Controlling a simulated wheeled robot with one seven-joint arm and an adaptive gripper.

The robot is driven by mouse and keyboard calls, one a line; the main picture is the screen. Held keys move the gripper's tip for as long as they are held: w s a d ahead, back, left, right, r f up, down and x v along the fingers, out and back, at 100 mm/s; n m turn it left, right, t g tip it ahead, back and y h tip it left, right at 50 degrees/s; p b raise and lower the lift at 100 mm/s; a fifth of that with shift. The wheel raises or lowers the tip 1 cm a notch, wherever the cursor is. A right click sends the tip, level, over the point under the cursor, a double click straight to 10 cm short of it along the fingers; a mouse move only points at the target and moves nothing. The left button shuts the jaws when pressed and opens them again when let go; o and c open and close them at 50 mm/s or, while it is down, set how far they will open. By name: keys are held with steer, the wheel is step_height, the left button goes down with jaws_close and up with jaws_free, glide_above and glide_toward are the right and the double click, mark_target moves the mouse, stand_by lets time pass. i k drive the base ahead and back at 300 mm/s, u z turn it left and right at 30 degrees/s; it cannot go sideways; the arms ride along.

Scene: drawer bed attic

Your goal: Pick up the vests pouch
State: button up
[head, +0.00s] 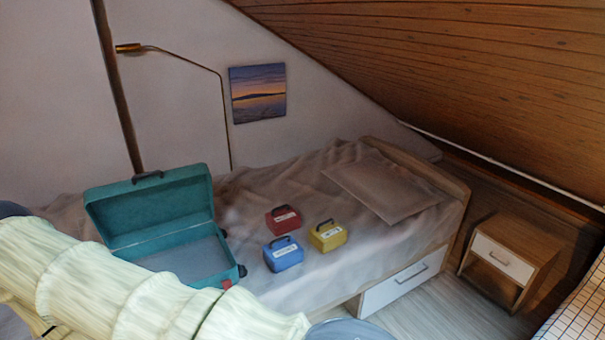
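Three small labelled pouches with dark handles stand on the bed: a red pouch (284,219), a blue pouch (284,256) and a yellow pouch (328,237). Blue is nearest me, red is behind it, and yellow is to the right. Each has a white label, but the writing is too small to read, so I cannot tell which one is the vests pouch. My arm, in a pale ribbed cover, crosses the lower left. My gripper is not in view.
An open teal suitcase (150,207) lies on the bed (345,266) left of the pouches, its lid raised. A flat pillow (383,187) is to the right. A nightstand (509,262) stands beyond the bed's right end. Bare floor (440,310) shows at the lower right.

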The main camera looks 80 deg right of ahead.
mark_target(281, 221)
steer(key=z, duration=0.8)
steer(key=i, duration=0.8)
steer(key=z, duration=0.95)
